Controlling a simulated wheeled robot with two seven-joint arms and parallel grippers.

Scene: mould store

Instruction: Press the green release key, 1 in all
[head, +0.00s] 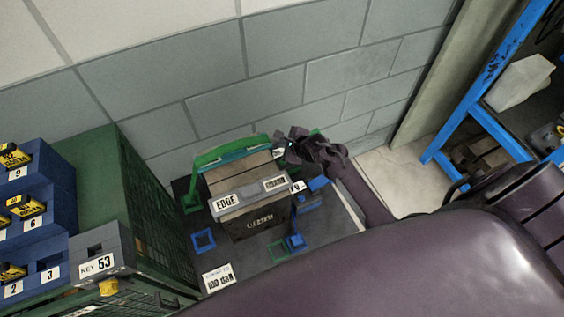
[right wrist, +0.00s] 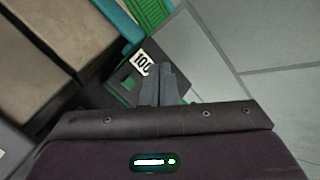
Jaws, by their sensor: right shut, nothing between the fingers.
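My right gripper (head: 283,138) is at the far right corner of a brown and grey block marked EDGE (head: 247,190), near the wall. In the right wrist view its two grey fingers (right wrist: 158,70) are together and empty. A small green patch (right wrist: 128,84), which looks like a key, sits on a dark block just left of the fingers. I cannot tell whether the fingers touch anything. My left gripper is not in view.
A green handle-like frame (head: 225,153) stands behind the block. Blue and green outlines mark the dark mat (head: 235,262). Blue bins (head: 30,222) and a green crate (head: 150,215) stand left. A grey block wall (head: 300,85) is close behind. A blue rack (head: 497,130) stands right.

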